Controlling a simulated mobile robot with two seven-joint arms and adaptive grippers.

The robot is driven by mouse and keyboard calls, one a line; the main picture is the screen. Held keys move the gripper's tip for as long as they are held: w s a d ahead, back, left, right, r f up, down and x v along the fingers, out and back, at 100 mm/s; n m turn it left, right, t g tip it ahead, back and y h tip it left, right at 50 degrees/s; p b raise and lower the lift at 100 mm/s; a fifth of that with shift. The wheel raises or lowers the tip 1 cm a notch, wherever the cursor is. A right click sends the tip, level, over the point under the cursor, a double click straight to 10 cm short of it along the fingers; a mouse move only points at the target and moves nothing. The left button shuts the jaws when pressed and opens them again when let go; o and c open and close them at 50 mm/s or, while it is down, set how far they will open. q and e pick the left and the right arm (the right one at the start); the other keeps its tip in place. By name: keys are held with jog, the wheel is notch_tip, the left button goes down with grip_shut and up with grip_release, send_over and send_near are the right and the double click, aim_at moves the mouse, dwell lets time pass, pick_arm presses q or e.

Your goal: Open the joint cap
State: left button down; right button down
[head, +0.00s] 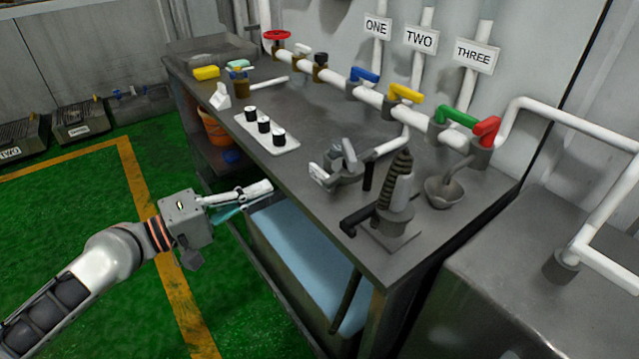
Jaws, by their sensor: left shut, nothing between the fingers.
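A grey metal joint fitting (340,168) with raised side levers sits at the end of a short white pipe (392,146) on the bench. I take its near end to be the joint cap, but cap and fitting are hard to tell apart at this size. My left gripper (264,191) is shut and empty. It is at the bench's front edge, to the left of the fitting and apart from it. My right gripper is not in view.
The metal bench (325,115) holds a white tray (270,138) with several black-topped cups, a spring-like dark device (395,190) and a grey bowl (445,192). Pipes with coloured valve handles (406,93) run along the back. A blue-topped bin (300,250) is below.

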pick_arm(q)
jog(key=w+d+n+p, duration=0.1)
jog(key=d+p, duration=0.4)
jog(key=d, duration=0.5)
jog(key=shift+w+d+n+g, duration=0.25)
jog(key=shift+w+n+g, duration=0.05)
jog(key=shift+w, duration=0.5)
